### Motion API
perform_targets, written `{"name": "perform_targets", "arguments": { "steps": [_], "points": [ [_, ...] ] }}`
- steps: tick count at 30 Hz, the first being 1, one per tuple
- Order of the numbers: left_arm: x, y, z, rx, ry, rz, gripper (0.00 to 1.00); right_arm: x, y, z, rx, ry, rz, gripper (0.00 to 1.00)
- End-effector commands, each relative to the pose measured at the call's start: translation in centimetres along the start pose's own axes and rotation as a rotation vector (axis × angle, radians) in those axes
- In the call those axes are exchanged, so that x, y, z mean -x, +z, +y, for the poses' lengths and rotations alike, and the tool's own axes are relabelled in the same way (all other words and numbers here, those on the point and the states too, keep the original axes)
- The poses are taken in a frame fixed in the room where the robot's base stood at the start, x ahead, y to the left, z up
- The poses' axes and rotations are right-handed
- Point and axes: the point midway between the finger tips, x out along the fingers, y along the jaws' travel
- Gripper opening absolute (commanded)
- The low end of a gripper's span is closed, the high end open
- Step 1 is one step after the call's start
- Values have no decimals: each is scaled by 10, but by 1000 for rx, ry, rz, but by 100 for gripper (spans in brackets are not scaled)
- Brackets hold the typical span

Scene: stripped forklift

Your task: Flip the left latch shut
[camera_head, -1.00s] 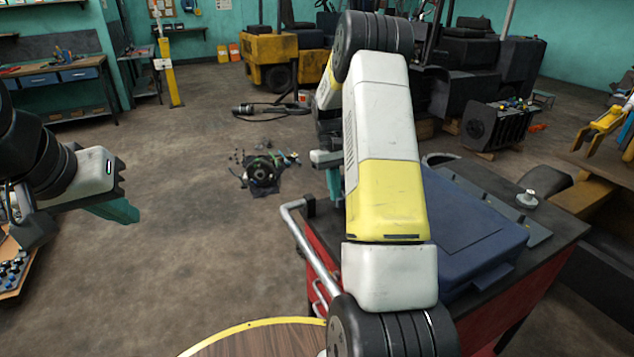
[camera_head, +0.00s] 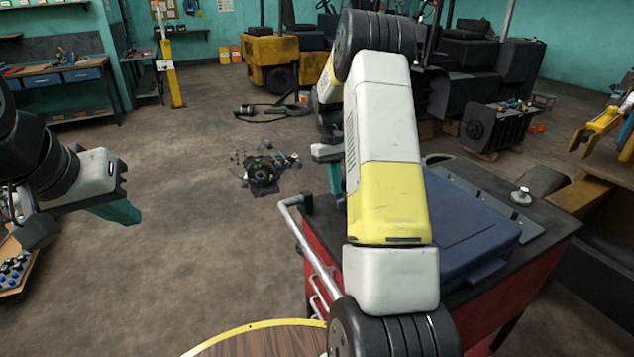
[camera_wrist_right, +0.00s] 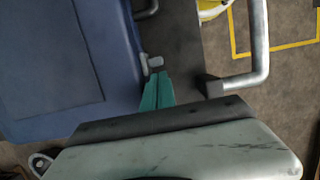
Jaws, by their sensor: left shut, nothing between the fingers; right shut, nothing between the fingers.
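The blue case (camera_head: 470,225) lies closed on top of the red cart, partly hidden behind my right arm. In the right wrist view the case (camera_wrist_right: 60,60) fills the left side. A small grey latch (camera_wrist_right: 155,62) sticks out from its edge, right at my right gripper's fingertips. A second grey latch (camera_wrist_right: 146,8) is at the top of that view. My right gripper (camera_wrist_right: 158,78) has its teal fingers together and empty; whether they touch the latch is unclear. My left gripper (camera_head: 122,213) is shut and empty, over the floor, far from the case.
The red cart (camera_head: 535,275) has a grey tubular handle (camera_head: 310,245) on its left side, close to my right gripper in the wrist view (camera_wrist_right: 245,82). A small metal part (camera_head: 521,196) stands on the cart top. A round wooden tabletop (camera_head: 265,340) is at the front.

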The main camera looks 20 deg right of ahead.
Motion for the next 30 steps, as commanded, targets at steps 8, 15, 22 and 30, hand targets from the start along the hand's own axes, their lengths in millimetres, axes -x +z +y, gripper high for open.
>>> {"name": "perform_targets", "arguments": {
  "steps": [8, 15, 22, 30],
  "points": [
    [0, 0, 0, 0, 0, 0, 0, 45, -1, 0, 0, 0, 1, 0],
    [0, 0, 0, 0, 0, 0, 0, 55, 0, 0, 0, 0, -2, 0],
    [0, 0, 0, 0, 0, 0, 0, 55, 0, 0, 0, 0, -1, 0],
    [0, 0, 0, 0, 0, 0, 0, 74, 11, -9, -2, -1, 44, 0]
  ]
}}
